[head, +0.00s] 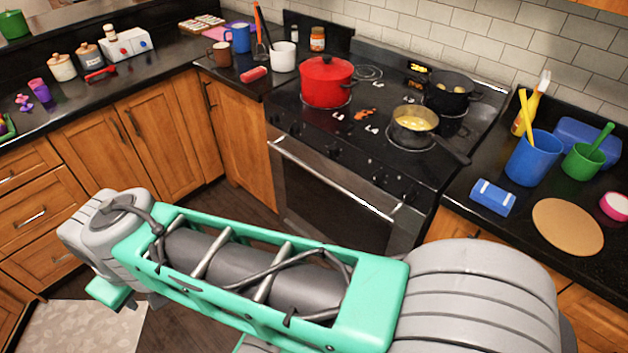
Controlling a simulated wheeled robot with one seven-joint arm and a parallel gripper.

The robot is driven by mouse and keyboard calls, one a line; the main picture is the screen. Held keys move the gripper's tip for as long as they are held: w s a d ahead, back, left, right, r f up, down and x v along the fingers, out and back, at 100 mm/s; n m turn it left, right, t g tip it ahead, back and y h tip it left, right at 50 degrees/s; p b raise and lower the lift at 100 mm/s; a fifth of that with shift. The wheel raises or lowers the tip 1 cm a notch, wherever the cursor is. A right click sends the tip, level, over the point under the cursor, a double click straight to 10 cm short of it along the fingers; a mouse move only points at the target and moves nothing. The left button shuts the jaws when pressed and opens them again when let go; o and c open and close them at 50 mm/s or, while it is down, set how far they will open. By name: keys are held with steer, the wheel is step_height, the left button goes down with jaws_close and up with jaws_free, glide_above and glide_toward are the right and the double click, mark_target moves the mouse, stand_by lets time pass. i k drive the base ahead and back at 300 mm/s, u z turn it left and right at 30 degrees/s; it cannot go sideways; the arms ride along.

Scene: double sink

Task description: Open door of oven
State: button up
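The oven (335,198) stands in the middle of the head view, below a black stove top. Its dark door is closed, with a silver bar handle (330,178) running across the top of the door. My arm crosses the lower part of the view in front of the oven, and it hides the bottom of the door. My gripper is not clearly visible; the far end of my arm reaches to the left, over the floor.
A red pot (327,82), a pan (415,124) and a black pot (450,92) stand on the stove top. Wooden cabinets (150,140) flank the oven. The right counter holds a blue cup (532,160) and a round board (567,226). Dark floor shows left of the oven.

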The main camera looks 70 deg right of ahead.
mark_target(336, 205)
steer(key=u, duration=0.1)
steer(key=i, duration=1.15)
steer(key=z, duration=0.7)
steer(key=i, duration=0.8)
steer(key=z, duration=1.2)
steer(key=i, duration=0.35)
steer(key=z, duration=0.3)
